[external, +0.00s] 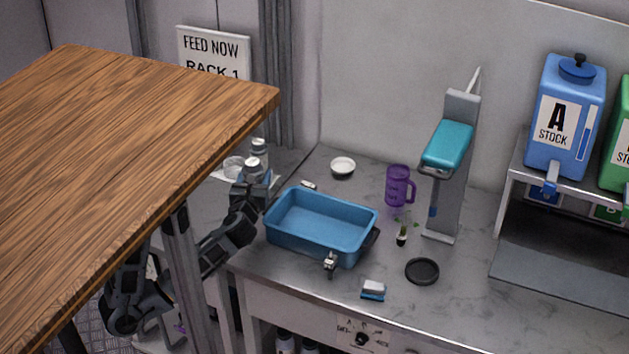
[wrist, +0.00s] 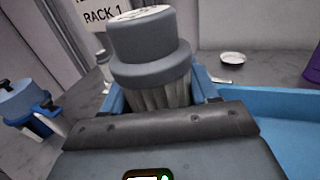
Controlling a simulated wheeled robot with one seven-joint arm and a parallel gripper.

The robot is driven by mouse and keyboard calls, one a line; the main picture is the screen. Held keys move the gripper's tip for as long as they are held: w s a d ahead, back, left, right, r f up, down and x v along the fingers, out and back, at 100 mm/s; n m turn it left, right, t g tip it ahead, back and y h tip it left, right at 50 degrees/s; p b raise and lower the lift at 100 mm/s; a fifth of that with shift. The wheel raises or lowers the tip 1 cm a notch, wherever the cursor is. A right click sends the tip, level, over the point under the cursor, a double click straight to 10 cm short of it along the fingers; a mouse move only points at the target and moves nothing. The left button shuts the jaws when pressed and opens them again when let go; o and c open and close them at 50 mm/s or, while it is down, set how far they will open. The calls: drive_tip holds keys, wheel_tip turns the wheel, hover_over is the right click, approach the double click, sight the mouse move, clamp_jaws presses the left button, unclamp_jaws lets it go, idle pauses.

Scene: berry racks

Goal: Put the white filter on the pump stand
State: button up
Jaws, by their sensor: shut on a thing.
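In the wrist view this has a wide grey cap with a pale top and a ribbed lighter body, and stands upright above the dark jaw. In the external view its pale top (external: 253,163) shows above the jaws. No pump stand can be told for certain. A tall grey stand (external: 446,207) with a teal block stands at the back right, apart from my gripper.
The blue tray (external: 315,243) lies beside my gripper. A white dish (external: 343,167), purple mug (external: 397,186), black ring (external: 422,271) and small blue-white block (external: 373,289) are on the counter. The wooden tabletop (external: 120,170) overhangs at left. A blue vessel (wrist: 20,105) shows left in the wrist view.

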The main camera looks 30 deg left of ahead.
drive_tip(key=s+a+f+n+g+y, duration=0.1)
drive_tip(key=s+a+f+n+y, duration=0.15)
drive_tip(key=s+a, duration=0.4)
drive_tip(key=shift+m, duration=0.45)
drive_tip(key=shift+w+a+f+b, duration=0.25)
drive_tip(key=shift+w+a+f, duration=0.45)
drive_tip(key=shift+a+f, duration=1.15)
drive_tip(key=shift+w+a+f+b, duration=0.3)
drive_tip(key=shift+w+a+f, duration=0.35)
drive_tip(key=shift+a+f, duration=1.2)
drive_tip(key=shift+w+a+f+b, duration=0.25)
drive_tip(key=shift+w+a+f, duration=0.45)
drive_tip(key=shift+a+f, duration=1.1)
drive_tip(key=shift+d+f, duration=0.1)
drive_tip(key=shift+f, duration=0.05)
drive_tip(key=shift+f, duration=0.15)
drive_tip(key=o, duration=1.1)
